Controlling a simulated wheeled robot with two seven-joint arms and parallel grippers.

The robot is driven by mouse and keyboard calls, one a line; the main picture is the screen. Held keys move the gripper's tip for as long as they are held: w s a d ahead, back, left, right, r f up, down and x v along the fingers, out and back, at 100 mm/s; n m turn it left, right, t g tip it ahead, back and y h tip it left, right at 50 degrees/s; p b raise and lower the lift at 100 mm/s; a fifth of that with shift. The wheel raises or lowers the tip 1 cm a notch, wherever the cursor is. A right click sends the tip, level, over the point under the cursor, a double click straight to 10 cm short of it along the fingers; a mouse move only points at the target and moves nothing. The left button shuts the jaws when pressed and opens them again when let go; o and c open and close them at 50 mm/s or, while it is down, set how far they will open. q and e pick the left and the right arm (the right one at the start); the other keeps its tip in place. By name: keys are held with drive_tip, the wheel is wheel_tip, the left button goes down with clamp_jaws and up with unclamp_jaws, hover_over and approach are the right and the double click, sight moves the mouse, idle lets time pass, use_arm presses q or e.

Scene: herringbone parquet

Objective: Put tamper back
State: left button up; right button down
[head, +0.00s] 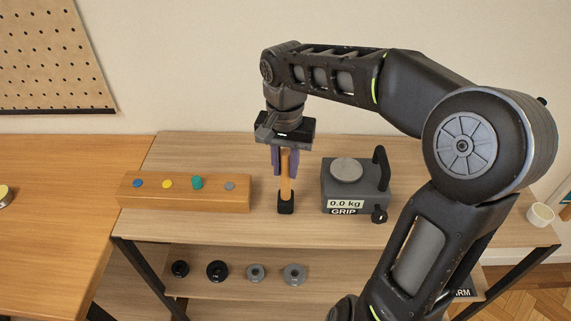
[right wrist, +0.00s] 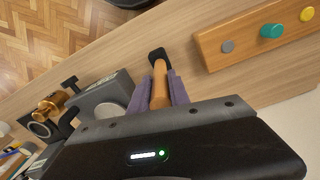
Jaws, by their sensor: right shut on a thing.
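The tamper (head: 286,184) has a light wooden handle and a black block at its lower end. It is upright over the wooden bench top, between a wooden block and a grey scale. My right gripper (head: 285,163) points down with its purple fingers shut on the handle. The handle (right wrist: 161,90) and black end also show in the right wrist view, between the fingers (right wrist: 163,92). I cannot tell whether the black end touches the bench. My left gripper is not in view.
The wooden block (head: 185,205) with blue, yellow, teal and grey round pieces lies left of the tamper. The grey scale (head: 343,190), reading 0.0 kg, stands close on the right. A lower shelf (head: 230,287) holds several dark and grey discs. A white cup (head: 540,215) stands at the right end.

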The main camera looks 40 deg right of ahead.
drive_tip(key=c, duration=1.7)
unclamp_jaws()
drive_tip(key=shift+f, duration=0.15)
drive_tip(key=o, duration=0.5)
drive_tip(key=shift+c, duration=0.2)
drive_tip(key=shift+r, duration=0.2)
